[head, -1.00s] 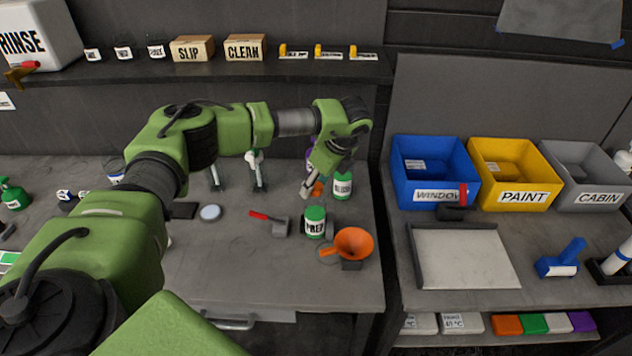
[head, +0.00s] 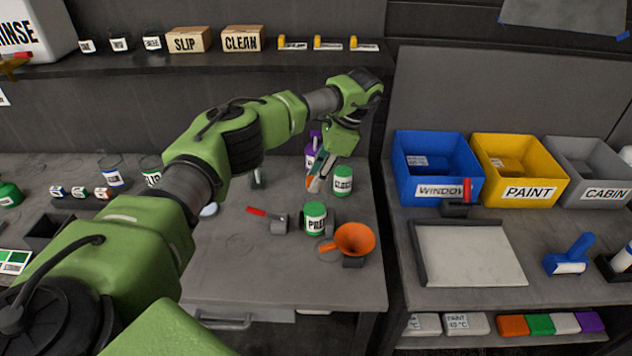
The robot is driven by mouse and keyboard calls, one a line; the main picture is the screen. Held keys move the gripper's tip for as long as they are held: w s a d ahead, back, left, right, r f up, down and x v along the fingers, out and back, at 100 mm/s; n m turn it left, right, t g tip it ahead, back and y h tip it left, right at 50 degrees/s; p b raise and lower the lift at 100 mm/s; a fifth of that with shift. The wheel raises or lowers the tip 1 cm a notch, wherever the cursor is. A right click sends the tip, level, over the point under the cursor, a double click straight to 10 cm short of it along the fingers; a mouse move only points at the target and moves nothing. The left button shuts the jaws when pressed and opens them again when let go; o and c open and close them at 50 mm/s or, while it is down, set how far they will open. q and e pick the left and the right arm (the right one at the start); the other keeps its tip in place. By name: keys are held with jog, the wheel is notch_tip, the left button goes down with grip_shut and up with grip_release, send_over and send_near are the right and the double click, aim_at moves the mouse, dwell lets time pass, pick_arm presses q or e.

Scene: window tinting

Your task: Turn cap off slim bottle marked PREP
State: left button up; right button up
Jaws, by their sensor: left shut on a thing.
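A white container marked PREP (head: 316,222) stands upright on the grey bench, with a green top. It looks squat rather than slim, and its top is on. My left gripper (head: 318,182) is behind it and apart from it, pointing down. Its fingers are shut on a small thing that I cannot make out. An orange piece shows beside the fingertips; I cannot tell if it is held. A white container with a green top (head: 342,182) stands just right of the gripper. A purple bottle (head: 313,146) is partly hidden behind my arm. My right gripper is not in view.
An orange funnel (head: 355,240) stands right of the PREP container, and a red-handled tool (head: 268,219) lies left of it. Blue (head: 436,189), yellow (head: 521,192) and grey (head: 588,194) bins stand on the right bench. The front of the left bench is clear.

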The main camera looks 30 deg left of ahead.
pick_arm(q)
jog(key=shift+f+n+g+h+b, duration=0.2)
jog(key=shift+n+g+h+b, duration=0.25)
jog(key=shift+n, duration=0.75)
jog(key=shift+n+g+b, duration=0.25)
jog(key=shift+n+b, duration=0.35)
jog(key=shift+n, duration=0.3)
jog(key=shift+r+n+h, duration=0.1)
jog(key=shift+n+h, duration=0.15)
jog(key=shift+n, duration=0.05)
jog(key=o, duration=1.2)
jog(key=shift+o, duration=0.2)
jog(key=shift+r, duration=0.1)
